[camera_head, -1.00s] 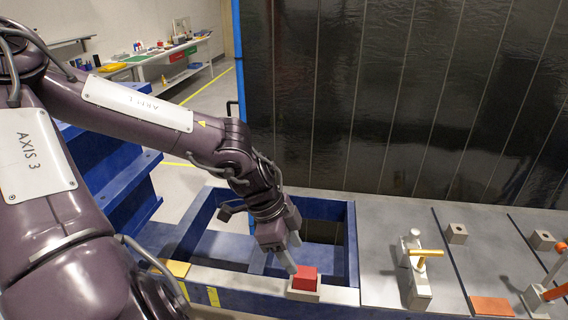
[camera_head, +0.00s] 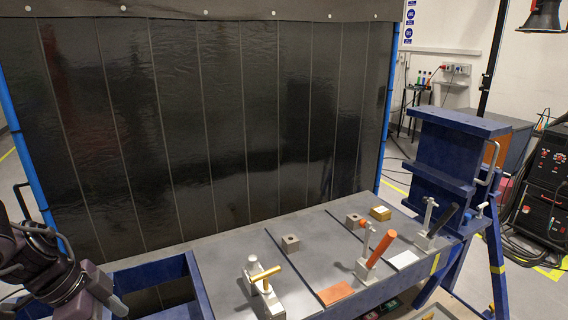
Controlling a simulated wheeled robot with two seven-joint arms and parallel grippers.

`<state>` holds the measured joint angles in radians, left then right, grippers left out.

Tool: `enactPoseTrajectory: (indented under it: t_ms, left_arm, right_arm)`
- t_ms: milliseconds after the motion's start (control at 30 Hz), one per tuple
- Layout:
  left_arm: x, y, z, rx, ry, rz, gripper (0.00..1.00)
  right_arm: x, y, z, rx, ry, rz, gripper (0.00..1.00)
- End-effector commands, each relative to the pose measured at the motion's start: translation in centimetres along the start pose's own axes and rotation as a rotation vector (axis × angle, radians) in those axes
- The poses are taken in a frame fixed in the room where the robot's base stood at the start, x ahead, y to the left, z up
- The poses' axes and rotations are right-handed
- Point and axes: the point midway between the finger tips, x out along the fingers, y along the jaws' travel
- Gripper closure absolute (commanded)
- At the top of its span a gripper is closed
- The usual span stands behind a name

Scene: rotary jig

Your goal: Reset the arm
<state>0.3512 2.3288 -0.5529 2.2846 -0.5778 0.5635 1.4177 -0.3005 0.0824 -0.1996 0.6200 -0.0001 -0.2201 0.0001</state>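My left arm comes in at the lower left. Its gripper (camera_head: 112,298) is low at the picture's edge over the blue frame, and I cannot tell how far its fingers are apart. My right gripper is not in view. The red block is out of view. On the grey table (camera_head: 225,258) stand a clamp with a yellow handle (camera_head: 265,273), one with an orange handle (camera_head: 381,249) leaning up, and one with a black handle (camera_head: 442,220). I cannot tell which part the task means by the arm.
A dark curtain (camera_head: 215,130) stands behind. A blue stand (camera_head: 447,150) is at the right end.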

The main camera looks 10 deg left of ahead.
Motion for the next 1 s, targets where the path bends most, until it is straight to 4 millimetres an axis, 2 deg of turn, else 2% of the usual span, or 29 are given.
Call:
enactPoseTrajectory:
  t_ms: [67, 167, 300, 400, 500, 700, 833, 1000]
  left_arm:
    - [0.8, 0.2, -0.4, 0.022, 0.015, 0.006, 0.46]
    - [3.3, 0.7, -2.0, 0.091, 0.069, 0.009, 0.46]
    - [8.5, 2.3, -6.0, 0.228, 0.213, -0.017, 0.46]
    - [11.5, 3.8, -9.4, 0.295, 0.331, -0.066, 0.46]
    - [13.6, 5.2, -12.4, 0.315, 0.436, -0.133, 0.46]
    - [15.6, 6.7, -16.7, 0.233, 0.57, -0.3, 0.46]
    - [16.1, 6.8, -17.5, 0.107, 0.577, -0.406, 0.46]
    - [17.0, 6.6, -15.8, -0.11, 0.477, -0.494, 0.46]
  right_arm:
    - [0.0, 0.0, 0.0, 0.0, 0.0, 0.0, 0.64]
    - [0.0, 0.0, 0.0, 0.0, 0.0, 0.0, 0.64]
    - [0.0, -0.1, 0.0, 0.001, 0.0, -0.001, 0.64]
    - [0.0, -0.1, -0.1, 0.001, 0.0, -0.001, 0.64]
    - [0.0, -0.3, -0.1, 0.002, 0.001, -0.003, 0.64]
    - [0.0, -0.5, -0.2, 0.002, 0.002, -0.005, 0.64]
    - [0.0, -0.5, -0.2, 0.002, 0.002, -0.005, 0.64]
    - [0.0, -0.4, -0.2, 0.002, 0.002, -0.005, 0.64]
